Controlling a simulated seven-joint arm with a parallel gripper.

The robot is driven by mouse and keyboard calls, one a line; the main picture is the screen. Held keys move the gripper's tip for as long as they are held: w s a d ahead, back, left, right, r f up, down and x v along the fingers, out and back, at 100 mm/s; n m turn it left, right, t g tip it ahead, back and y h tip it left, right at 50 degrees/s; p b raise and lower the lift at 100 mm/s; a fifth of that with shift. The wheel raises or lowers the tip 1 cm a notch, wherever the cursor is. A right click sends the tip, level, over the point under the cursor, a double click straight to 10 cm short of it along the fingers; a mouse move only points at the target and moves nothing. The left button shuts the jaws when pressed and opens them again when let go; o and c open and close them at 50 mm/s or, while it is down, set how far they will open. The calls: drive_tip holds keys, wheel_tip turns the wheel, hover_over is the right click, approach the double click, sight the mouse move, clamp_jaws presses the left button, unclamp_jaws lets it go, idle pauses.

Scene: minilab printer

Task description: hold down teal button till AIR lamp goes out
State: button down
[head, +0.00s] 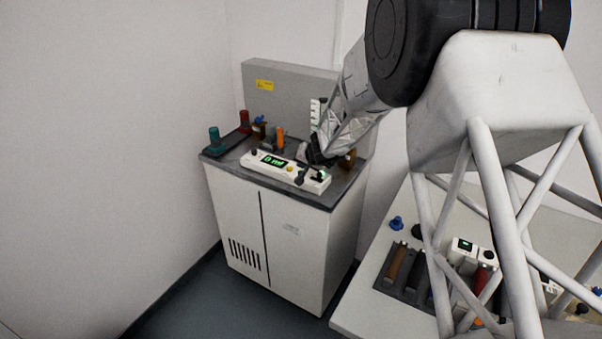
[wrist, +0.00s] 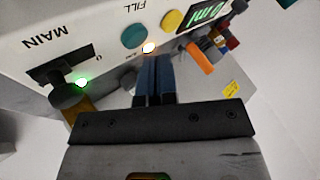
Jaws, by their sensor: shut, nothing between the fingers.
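The teal button (wrist: 135,36) is on a white panel (wrist: 60,25), by the upside-down word FILL in the wrist view. My gripper (wrist: 157,58) is shut and empty. Its fingertips show just below the amber lamp in the picture, close to the teal button. I cannot tell whether they touch the panel. In the head view my gripper (head: 313,162) is over the right part of the panel (head: 262,166) and hides the teal button.
A yellow button (wrist: 171,20) and a green display (wrist: 208,12) are beside the teal button. A MAIN switch (wrist: 68,94) with a lit green lamp (wrist: 82,82) is at left. Bottles and an orange item (head: 280,133) stand behind the panel on the cabinet (head: 280,240).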

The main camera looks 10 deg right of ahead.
sight(302, 171)
drive_tip(key=shift+s+f, duration=0.15)
drive_tip(key=shift+f, duration=1.35)
idle(1.2)
drive_tip(key=shift+s+d+f, duration=0.1)
drive_tip(key=shift+d+f, duration=0.05)
drive_tip(key=shift+d, duration=0.1)
idle(1.5)
idle(1.2)
drive_tip(key=shift+d+r, duration=0.1)
drive_tip(key=shift+r, duration=1.35)
drive_tip(key=shift+r, duration=0.15)
drive_tip(key=shift+a+r, duration=0.2)
drive_tip(key=shift+r, duration=2.25)
